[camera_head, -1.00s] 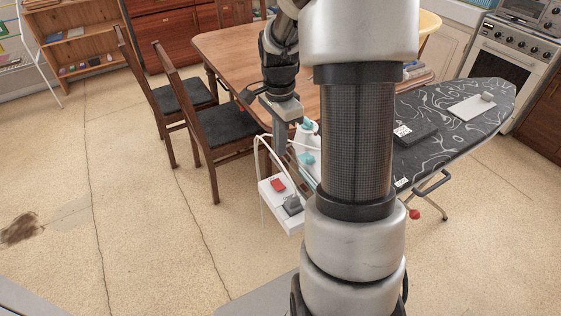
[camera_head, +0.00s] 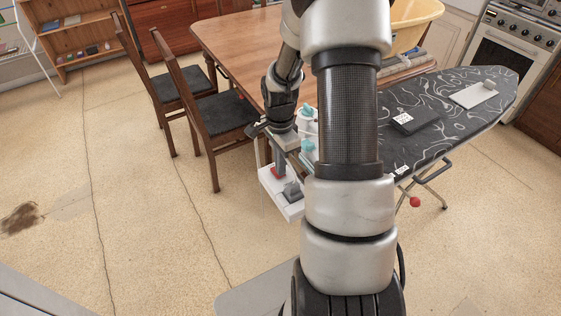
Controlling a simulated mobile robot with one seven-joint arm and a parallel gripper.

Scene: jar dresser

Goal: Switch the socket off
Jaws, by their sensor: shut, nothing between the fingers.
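The socket (camera_head: 288,211) is a white box at the end of the ironing board, with a red switch (camera_head: 275,173) on its top face and a dark grey plug (camera_head: 292,191) in it. My gripper (camera_head: 280,169) points down over the socket, shut and empty. Its fingertips are at the red switch and cover part of it. I cannot tell whether they press it or only hover just above, nor which way the switch is tipped.
The ironing board (camera_head: 455,105) carries a dark flat item (camera_head: 416,120). Bottles with teal parts (camera_head: 308,146) stand close beside my gripper, partly behind my arm. A wooden table (camera_head: 235,35) and chairs (camera_head: 215,115) stand behind.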

